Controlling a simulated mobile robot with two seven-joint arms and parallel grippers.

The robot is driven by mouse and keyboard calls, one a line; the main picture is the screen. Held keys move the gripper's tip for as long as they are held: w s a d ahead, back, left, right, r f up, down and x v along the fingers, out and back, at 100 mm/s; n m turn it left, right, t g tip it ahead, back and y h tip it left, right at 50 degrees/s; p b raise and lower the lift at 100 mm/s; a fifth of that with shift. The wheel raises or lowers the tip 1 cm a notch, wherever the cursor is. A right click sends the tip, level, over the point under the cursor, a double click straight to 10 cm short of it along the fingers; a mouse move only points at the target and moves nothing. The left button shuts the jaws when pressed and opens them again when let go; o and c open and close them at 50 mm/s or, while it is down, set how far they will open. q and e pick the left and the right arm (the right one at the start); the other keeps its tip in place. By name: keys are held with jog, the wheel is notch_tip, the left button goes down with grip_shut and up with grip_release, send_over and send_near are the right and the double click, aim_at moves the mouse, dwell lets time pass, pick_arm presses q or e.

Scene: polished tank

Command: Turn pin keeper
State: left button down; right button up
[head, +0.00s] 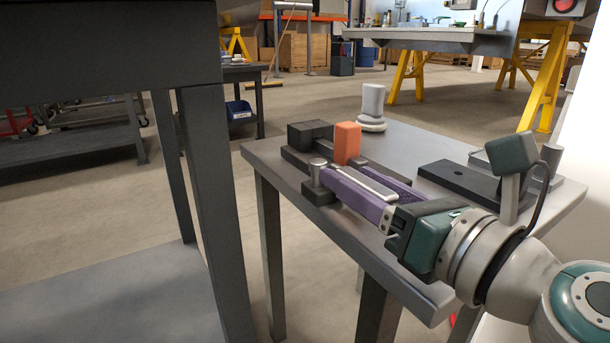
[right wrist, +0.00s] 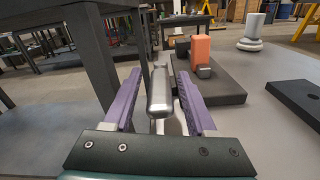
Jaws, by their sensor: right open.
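The pin keeper appears to be the silver metal bar (head: 366,181) lying between my right gripper's fingers; its rounded near end shows in the right wrist view (right wrist: 160,98). A short silver post (head: 317,172) stands near the fingertips in the head view. My right gripper (head: 352,178) has purple fingers, set apart on both sides of the bar, with visible gaps in the wrist view (right wrist: 158,82). An orange block (head: 347,143) stands upright on the dark fixture (head: 296,160), just beyond the fingers. The bar's far end is hard to make out. My left gripper is not in view.
The grey table (head: 410,145) carries a white-grey stepped cylinder (head: 372,108) at the back and a black plate (head: 458,179) with a hole at the right. A dark metal frame (head: 215,190) stands close on the left. Floor is open beyond the table.

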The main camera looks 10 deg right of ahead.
jog(key=shift+w+a, duration=0.1)
jog(key=shift+w, duration=0.15)
grip_shut()
dwell(0.3)
dwell(0.9)
